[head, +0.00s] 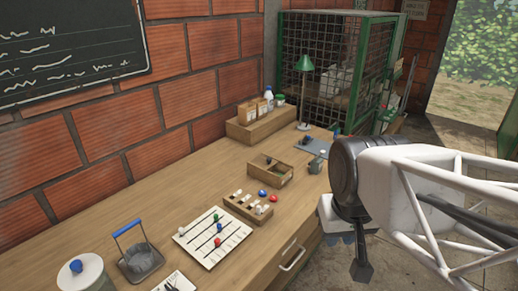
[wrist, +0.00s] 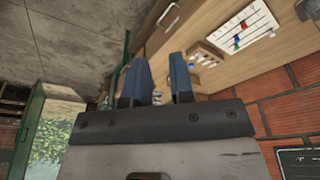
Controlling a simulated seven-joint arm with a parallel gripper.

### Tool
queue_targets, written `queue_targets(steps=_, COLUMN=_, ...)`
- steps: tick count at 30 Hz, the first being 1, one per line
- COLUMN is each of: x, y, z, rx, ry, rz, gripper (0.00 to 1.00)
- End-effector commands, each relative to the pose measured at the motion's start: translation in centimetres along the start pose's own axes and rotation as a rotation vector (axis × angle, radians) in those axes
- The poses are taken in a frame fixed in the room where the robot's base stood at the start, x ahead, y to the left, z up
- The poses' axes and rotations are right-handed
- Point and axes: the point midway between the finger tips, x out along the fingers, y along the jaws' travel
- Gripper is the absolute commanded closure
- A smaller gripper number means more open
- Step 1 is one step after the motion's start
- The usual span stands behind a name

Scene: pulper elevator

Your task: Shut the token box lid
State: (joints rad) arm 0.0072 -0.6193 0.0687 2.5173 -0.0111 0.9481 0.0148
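A small wooden box (head: 284,180) stands near the middle of the bench in the head view. Its top looks open and a small dark thing shows inside; I cannot make out its lid clearly. In front of it is a low wooden rack (head: 240,208) with several slots and pale pieces. I cannot tell for certain which is the token box. My gripper (wrist: 161,72) shows two blue fingers standing apart with nothing between them in the wrist view. In the head view my arm hangs at the right, past the bench's front edge, apart from the box.
Blue (head: 262,193) and red (head: 273,198) balls lie by the rack. A white bead board (head: 205,248), blue-handled container (head: 140,260) and lidded jar (head: 85,276) stand nearer. A green lamp (head: 304,64) and a shelf of jars (head: 250,130) stand behind. A drawer handle (head: 293,258) sticks out in front.

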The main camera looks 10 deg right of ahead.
Motion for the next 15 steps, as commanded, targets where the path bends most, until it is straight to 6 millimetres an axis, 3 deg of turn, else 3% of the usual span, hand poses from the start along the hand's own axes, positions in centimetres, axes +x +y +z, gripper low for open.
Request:
queue_targets(steps=1, x=-0.1, y=0.0, z=-0.5, rx=-0.002, ry=-0.004, rz=0.000, gripper=0.86)
queue_targets(steps=4, x=-0.5, y=-0.1, z=-1.9, rx=-0.008, ry=-0.014, rz=0.001, gripper=1.00)
queue_targets(steps=15, x=-2.2, y=-0.4, z=-10.2, rx=-0.045, ry=-0.068, rz=0.004, gripper=1.00)
